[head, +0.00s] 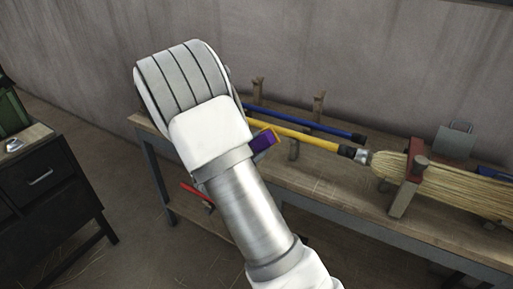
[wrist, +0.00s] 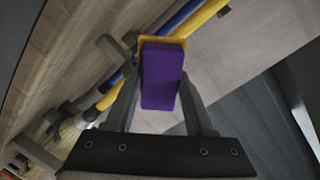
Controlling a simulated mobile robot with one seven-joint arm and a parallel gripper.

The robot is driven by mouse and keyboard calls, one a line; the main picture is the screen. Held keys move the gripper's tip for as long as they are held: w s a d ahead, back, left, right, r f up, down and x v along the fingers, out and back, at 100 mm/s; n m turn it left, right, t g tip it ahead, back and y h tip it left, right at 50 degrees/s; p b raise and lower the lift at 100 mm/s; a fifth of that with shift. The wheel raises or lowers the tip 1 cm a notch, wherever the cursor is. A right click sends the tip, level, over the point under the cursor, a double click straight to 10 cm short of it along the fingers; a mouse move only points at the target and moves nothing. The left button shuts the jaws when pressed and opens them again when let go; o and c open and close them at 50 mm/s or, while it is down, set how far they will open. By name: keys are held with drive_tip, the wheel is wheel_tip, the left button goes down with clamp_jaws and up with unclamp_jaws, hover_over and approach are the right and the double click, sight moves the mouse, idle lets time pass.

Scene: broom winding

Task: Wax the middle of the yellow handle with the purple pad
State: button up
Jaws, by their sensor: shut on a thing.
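The yellow handle (head: 305,135) belongs to a straw broom (head: 440,182) lying along the workbench, and its far part is hidden behind my arm. In the wrist view the yellow handle (wrist: 205,17) runs diagonally past the pad's far end. The purple pad (wrist: 161,82) has a yellow-orange end and is held between the fingers of my gripper (wrist: 158,62). In the head view the purple pad (head: 262,142) shows beside my wrist, close to the handle. I cannot tell whether pad and handle touch. My gripper's fingers are hidden in the head view.
A red clamp (head: 416,162) holds the broom head on the workbench (head: 330,194). A red-handled tool (head: 196,194) is low at left. A dark drawer cabinet (head: 45,185) stands far left.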

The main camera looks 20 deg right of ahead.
drive_tip(key=shift+x, duration=2.5)
drive_tip(key=shift+b+x, duration=0.7)
drive_tip(key=shift+x, duration=0.15)
drive_tip(key=shift+w+a, duration=0.1)
drive_tip(key=shift+a, duration=0.05)
